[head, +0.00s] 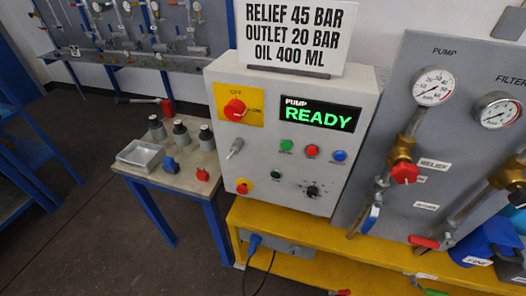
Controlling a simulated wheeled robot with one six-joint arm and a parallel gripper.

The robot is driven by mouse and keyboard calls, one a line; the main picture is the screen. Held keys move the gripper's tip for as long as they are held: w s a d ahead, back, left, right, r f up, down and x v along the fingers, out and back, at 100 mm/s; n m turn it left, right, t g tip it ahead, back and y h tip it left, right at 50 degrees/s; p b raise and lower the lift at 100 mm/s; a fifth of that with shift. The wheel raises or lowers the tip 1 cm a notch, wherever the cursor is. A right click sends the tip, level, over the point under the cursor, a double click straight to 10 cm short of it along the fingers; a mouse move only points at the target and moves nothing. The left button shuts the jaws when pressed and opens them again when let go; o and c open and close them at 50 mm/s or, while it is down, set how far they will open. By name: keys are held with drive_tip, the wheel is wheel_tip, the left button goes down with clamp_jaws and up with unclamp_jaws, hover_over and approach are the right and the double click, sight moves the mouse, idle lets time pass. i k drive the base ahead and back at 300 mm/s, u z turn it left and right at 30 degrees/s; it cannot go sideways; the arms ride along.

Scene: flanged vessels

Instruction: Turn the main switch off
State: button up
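The main switch (235,109) is a red rotary knob on a yellow plate at the upper left of the grey control box (270,180). The plate has "OFF" above the knob and what looks like "ON" to its right. The knob's handle seems to lie toward the right, but it is too small to be sure. The pump display (318,115) beside it is lit and reads "READY" in green. My gripper is not in view.
The box has a silver lever, several coloured buttons, a black dial (313,191) and a red knob on yellow (243,186). A sign (293,35) stands on top. A gauge panel (440,130) is at right, a small table (150,175) at left. Floor is clear at lower left.

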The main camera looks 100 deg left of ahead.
sight(235, 111)
drive_tip(key=u, duration=3.15)
